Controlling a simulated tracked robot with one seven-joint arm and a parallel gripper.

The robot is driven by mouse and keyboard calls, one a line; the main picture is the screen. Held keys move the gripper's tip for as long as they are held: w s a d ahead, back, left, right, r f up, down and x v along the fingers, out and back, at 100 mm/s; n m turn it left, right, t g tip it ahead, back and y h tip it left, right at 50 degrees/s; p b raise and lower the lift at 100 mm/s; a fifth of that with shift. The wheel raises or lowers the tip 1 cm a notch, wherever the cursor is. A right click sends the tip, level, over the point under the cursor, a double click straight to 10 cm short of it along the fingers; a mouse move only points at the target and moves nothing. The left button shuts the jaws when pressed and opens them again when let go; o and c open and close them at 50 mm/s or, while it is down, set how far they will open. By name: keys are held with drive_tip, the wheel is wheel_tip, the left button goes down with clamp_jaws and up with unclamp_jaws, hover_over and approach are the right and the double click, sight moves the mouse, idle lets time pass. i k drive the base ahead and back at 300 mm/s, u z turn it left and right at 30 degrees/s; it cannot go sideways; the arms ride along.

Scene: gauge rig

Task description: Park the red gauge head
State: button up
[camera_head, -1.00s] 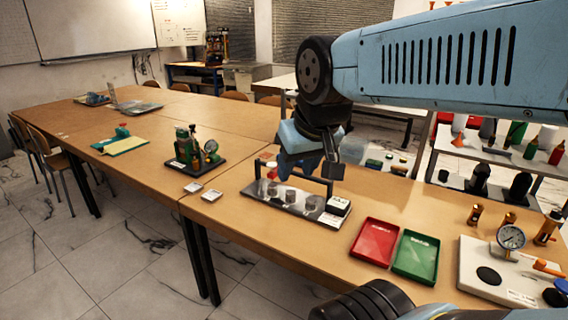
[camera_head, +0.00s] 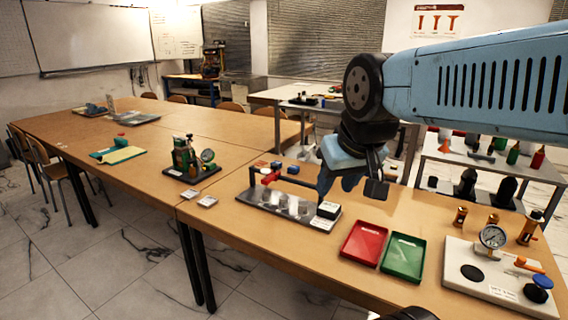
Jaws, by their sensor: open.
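A small red part (camera_head: 268,178), which looks like the red gauge head, is at the left end of the long metal rack (camera_head: 324,224). I cannot tell whether it is seated there or stands just behind. The rack has several grey round pieces along its front, a dark bar above them and a black-and-white box at its right end. My gripper (camera_head: 351,188) is open and points down, above and behind the rack's right end. It is apart from the red part, and nothing shows between its fingers.
A red tray (camera_head: 363,244) and a green tray (camera_head: 403,257) lie right of the rack. A white panel (camera_head: 463,270) carries a dial gauge (camera_head: 492,237) and an orange lever. Brass fittings (camera_head: 460,216) stand behind it. A green device (camera_head: 189,158) stands left.

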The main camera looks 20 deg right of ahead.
sight(272, 176)
drive_tip(key=z, duration=0.15)
drive_tip(key=i, duration=1)
drive_tip(key=u, duration=0.05)
